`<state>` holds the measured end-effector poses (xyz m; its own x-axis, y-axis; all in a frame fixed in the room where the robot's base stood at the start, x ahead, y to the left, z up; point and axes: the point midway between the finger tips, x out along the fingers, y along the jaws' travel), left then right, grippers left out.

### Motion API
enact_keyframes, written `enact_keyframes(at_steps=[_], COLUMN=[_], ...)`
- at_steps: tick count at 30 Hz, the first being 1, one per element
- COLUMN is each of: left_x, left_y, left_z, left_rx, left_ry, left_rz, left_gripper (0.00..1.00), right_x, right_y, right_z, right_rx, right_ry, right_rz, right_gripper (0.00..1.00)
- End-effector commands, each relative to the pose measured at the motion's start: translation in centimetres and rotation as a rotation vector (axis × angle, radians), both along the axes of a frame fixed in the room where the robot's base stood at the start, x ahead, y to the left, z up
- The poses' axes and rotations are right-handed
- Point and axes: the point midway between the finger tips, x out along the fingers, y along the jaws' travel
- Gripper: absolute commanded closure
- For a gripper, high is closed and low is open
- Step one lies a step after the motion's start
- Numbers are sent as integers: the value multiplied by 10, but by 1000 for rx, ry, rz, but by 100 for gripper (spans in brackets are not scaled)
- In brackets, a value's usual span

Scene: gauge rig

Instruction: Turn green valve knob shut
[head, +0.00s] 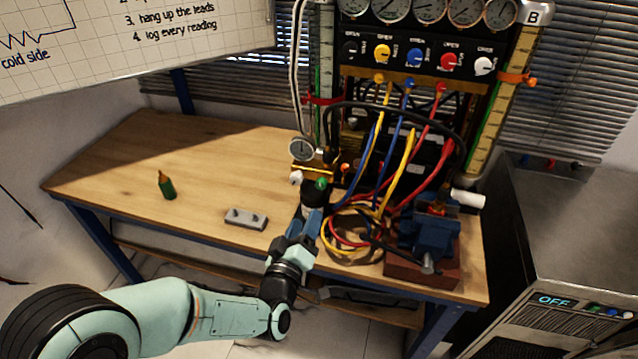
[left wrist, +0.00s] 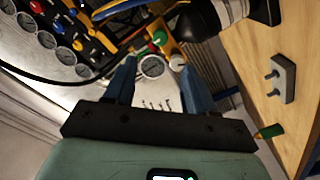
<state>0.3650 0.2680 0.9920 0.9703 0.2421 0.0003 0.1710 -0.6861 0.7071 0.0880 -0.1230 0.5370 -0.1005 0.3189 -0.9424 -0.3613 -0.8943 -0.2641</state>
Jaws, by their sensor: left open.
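The green valve knob (head: 321,183) sits on a small brass manifold (head: 316,172) at the rig's left foot, beside a white knob (head: 296,177) and a round gauge (head: 301,149). In the left wrist view the green knob (left wrist: 159,36) is beyond the fingertips, and the white knob (left wrist: 177,60) and gauge (left wrist: 152,67) appear between or near the fingers. My left gripper (head: 299,226) is open and empty, in front of the manifold and apart from the green knob. A dark round part (head: 314,194) partly hides the area below the knob. My right gripper is not in view.
Coiled hoses (head: 352,232) and a blue vise (head: 425,236) on a red-brown block lie right of the gripper. The table's left part is mostly clear.

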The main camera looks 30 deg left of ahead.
Motion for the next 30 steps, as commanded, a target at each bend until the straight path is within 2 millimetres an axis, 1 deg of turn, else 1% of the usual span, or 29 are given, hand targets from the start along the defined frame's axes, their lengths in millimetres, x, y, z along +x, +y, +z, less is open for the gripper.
enact_keyframes(at_steps=[1,3,5,12,15,18,23,30], left_x=[5,10,25,74,90,102,111,112], left_y=[1,3,7,19,23,26,28,28], left_z=[4,3,1,0,0,0,0,0], left_rx=[-5,-7,-6,-6,-5,-4,-2,0], left_ry=[2,1,-2,-1,-2,-2,-1,0], left_rz=[1,3,4,4,4,2,2,1], left_gripper=[45,45,45,45,45,45,45,45], right_x=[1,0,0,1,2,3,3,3], right_y=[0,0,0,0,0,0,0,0], right_z=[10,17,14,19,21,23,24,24], right_rx=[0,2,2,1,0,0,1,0], right_ry=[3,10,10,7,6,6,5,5], right_rz=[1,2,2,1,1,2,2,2], right_gripper=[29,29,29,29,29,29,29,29])
